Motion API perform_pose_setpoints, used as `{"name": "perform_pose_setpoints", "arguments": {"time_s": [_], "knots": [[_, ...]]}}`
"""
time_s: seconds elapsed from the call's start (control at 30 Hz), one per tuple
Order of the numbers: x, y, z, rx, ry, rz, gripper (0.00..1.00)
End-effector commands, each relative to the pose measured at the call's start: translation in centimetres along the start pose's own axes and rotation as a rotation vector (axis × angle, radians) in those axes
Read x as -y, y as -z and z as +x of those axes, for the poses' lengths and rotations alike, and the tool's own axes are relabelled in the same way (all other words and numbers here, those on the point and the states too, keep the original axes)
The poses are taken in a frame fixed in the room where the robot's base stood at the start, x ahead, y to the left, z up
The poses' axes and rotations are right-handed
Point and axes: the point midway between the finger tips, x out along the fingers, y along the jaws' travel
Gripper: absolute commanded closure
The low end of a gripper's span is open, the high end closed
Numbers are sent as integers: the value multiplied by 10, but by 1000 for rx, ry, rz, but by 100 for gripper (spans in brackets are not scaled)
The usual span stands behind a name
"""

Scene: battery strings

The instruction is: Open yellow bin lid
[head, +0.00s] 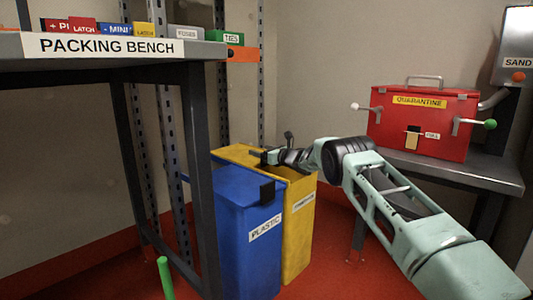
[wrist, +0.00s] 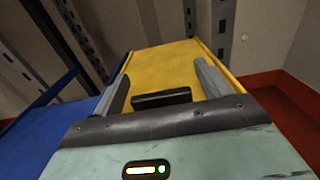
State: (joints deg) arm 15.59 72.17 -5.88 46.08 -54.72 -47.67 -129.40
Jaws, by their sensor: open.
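The yellow bin (head: 299,235) stands on the red floor behind a blue bin, with a white label on its front. Its yellow lid (head: 238,152) looks closed; it also fills the middle of the wrist view (wrist: 168,65). A black handle (wrist: 161,99) on the lid shows in the wrist view between my fingers. My gripper (head: 270,157) is at the top front of the yellow bin. In the wrist view my gripper (wrist: 166,72) is open, one finger on each side of the handle. I cannot tell whether the fingers touch the lid.
The blue bin (head: 235,255), labelled PLASTIC, stands directly left of the yellow one. The packing bench (head: 110,46) is at left. A red quarantine box (head: 430,145) sits on a grey bench at right. A green post (head: 166,278) rises at the front.

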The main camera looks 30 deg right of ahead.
Motion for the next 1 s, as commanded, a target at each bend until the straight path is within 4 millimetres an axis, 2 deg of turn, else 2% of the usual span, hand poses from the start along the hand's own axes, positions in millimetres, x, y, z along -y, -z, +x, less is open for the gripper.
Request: {"name": "perform_pose_setpoints", "arguments": {"time_s": [0.17, 0.37, 1.0], "knots": [[0, -2, -8, -1, -2, 0, 24], [1, -4, -32, -1, 2, 2, 24], [0, -2, -156, -2, 2, 2, 24]]}}
